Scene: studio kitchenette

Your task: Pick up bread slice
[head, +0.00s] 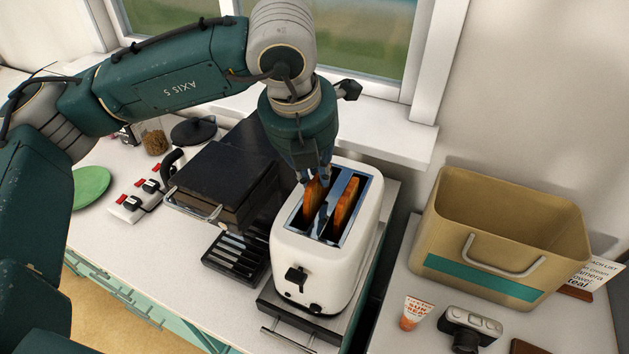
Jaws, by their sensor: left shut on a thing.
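A white toaster (294,255) stands on the counter, with two long slots in its top. One browned bread slice (313,203) stands in the left slot and another bread slice (346,205) stands in the right slot. My left gripper (314,180) points down over the toaster from behind. Its fingers are shut on the far end of the left bread slice, which is still partly in its slot. The lower parts of both slices are hidden inside the toaster. My right gripper is not in view.
A black grill (222,185) is left of the toaster, beside a power strip (139,202) and a green plate (91,187). On the right are a tan bin (490,283), a sunscreen tube (414,312) and a camera (468,328). A window sill (390,133) is behind.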

